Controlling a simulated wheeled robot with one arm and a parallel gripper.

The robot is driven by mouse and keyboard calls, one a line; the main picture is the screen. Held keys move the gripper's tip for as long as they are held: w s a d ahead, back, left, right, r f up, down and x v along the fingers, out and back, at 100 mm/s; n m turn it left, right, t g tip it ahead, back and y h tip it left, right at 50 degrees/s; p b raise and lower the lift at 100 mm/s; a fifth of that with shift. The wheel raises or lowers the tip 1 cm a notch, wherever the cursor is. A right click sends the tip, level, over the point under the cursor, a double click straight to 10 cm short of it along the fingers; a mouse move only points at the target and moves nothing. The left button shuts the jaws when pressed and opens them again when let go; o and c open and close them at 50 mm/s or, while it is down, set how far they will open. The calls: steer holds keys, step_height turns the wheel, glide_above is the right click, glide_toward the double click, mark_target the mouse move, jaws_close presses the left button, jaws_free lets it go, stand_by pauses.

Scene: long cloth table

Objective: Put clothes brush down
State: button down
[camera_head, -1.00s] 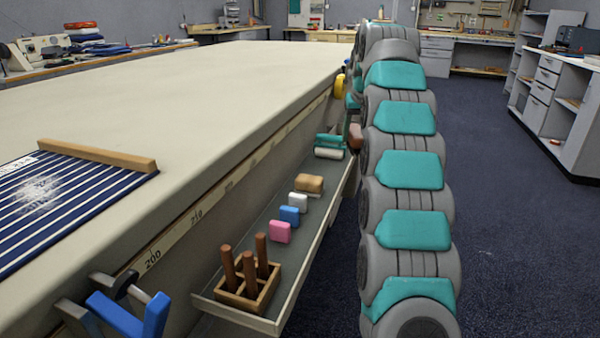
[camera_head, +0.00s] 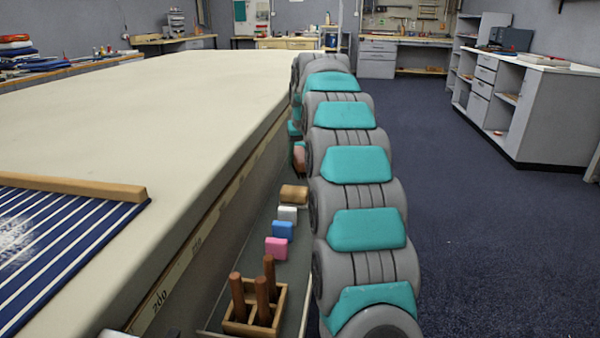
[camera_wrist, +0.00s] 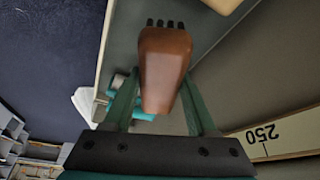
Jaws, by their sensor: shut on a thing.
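The clothes brush (camera_wrist: 163,65) has a reddish-brown wooden body and a dark bristle end at the top of the wrist view. My gripper (camera_wrist: 160,88) is shut on it, with one green finger on each side. In the head view the brush (camera_head: 299,158) shows as a small brown shape beside my arm, at the far part of the tray. The grey tray (camera_wrist: 205,35) along the table's side lies below the brush in the wrist view. I cannot tell whether the brush touches the tray.
The tray holds a wooden rack (camera_head: 228,325) with upright pegs, a pink block (camera_head: 276,248), a blue block (camera_head: 283,231), a white block (camera_head: 287,213) and a tan block (camera_head: 293,193). The cloth table (camera_head: 150,110) stands left. Floor at right is clear.

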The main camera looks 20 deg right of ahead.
steer(key=shift+f, duration=2.2)
steer(key=shift+f, duration=0.1)
steer(key=shift+c, duration=1)
jaws_free()
steer(key=v, duration=1.2)
